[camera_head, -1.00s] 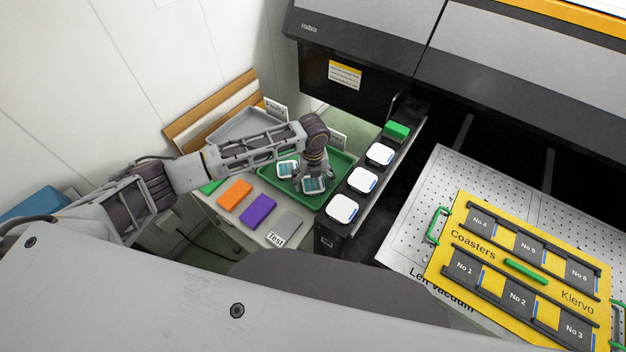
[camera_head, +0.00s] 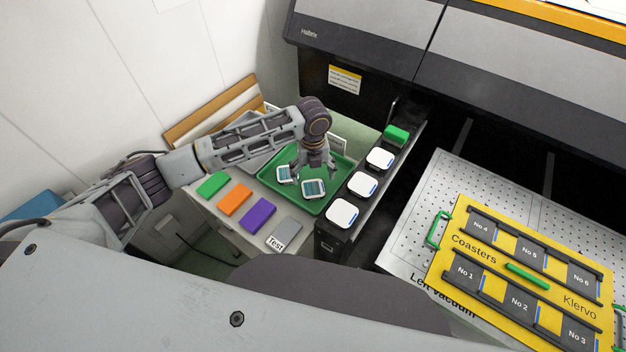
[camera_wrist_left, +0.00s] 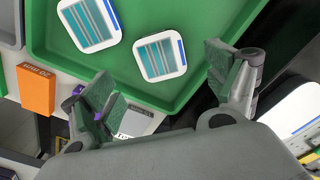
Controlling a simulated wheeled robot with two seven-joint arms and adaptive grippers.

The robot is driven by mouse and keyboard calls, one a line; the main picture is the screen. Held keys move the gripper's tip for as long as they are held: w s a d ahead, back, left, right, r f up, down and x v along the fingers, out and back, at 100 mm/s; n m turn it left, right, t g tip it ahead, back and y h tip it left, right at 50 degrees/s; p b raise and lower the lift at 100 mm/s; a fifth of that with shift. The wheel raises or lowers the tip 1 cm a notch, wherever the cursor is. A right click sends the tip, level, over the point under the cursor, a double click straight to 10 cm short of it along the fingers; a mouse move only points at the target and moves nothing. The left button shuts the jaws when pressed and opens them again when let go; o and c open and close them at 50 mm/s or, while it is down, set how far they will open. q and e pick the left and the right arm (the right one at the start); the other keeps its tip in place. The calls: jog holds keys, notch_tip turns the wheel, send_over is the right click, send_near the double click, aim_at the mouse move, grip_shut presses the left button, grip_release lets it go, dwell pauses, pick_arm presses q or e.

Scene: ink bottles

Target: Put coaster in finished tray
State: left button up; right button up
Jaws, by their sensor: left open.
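Two printed coasters with teal stripes and white borders lie in the green tray (camera_head: 330,203). The nearer coaster (camera_head: 313,189) also shows in the left wrist view (camera_wrist_left: 161,57), flat on the tray floor. The other coaster (camera_head: 284,174) is left of it and shows at the top of the wrist view (camera_wrist_left: 88,24). My left gripper (camera_head: 316,172) is above the tray; in the wrist view its fingers (camera_wrist_left: 168,92) are spread wide with nothing between them. The nearer coaster lies below and apart from the fingers. My right gripper is not in view.
Several white coasters, such as this one (camera_head: 342,211), stand in a row on a black rail right of the tray. Green, orange (camera_head: 235,199), purple (camera_head: 258,212) and grey blocks lie at front left. A yellow coaster jig (camera_head: 470,259) lies on the perforated bed (camera_head: 407,240) at right.

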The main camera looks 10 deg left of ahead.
pick_arm(q)
jog(key=shift+r, duration=2.9)
